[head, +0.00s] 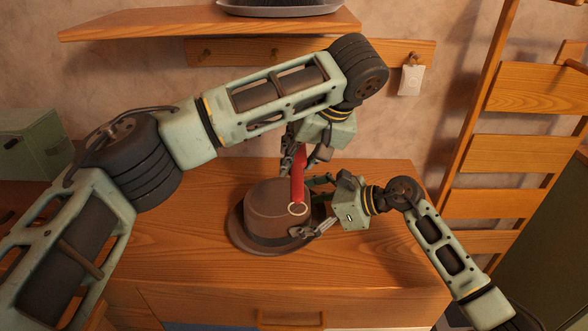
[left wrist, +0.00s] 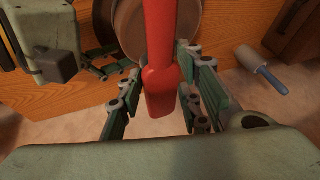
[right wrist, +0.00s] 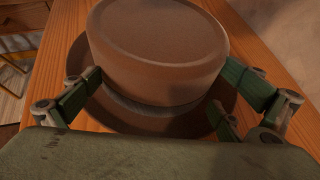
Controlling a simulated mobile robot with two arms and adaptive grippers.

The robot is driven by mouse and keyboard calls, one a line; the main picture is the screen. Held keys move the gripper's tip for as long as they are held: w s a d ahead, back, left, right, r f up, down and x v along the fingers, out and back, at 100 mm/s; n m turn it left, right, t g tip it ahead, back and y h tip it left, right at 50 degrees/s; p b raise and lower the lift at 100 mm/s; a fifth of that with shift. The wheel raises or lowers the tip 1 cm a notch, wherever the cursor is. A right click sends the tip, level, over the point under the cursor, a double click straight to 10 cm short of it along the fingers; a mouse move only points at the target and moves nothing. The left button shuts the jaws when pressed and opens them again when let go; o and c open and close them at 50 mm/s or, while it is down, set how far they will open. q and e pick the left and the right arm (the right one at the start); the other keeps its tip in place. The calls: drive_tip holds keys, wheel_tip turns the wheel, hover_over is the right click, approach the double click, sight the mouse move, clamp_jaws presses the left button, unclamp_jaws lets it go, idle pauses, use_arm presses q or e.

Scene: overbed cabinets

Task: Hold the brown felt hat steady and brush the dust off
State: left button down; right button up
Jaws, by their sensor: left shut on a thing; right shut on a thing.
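The brown felt hat (head: 272,212) stands upright on the wooden cabinet top (head: 180,240), its wide brim resting on the wood. My right gripper (head: 309,207) is shut on the hat from its right side. In the right wrist view its fingers lie on either side of the hat's crown (right wrist: 160,50). My left gripper (head: 301,163) is above the hat, shut on a red-handled tool (head: 298,178), which also shows in the left wrist view (left wrist: 161,80). The tool's lower end, with a pale ring, overlaps the crown in the head view. Contact and dust cannot be made out.
A tool with a blue handle (left wrist: 271,80) and pale head shows in the left wrist view. A shelf (head: 140,24) with a dark tray is above. A peg rail with a white tag (head: 411,80) is on the wall. A ladder-like rack (head: 513,155) stands right.

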drive_tip(key=o, duration=0.7)
drive_tip(key=shift+s+f, duration=0.2)
drive_tip(key=shift+f, duration=0.3)
drive_tip(key=shift+s+f, duration=0.15)
drive_tip(key=shift+f, duration=0.35)
drive_tip(key=shift+d+r, duration=0.2)
drive_tip(key=shift+d, duration=0.15)
drive_tip(key=v, duration=0.4)
drive_tip(key=r+v, duration=0.1)
drive_tip(key=v, duration=0.7)
drive_tip(key=shift+w+a+r, duration=0.2)
drive_tip(key=shift+w+a, duration=0.1)
drive_tip(key=shift+a, duration=0.05)
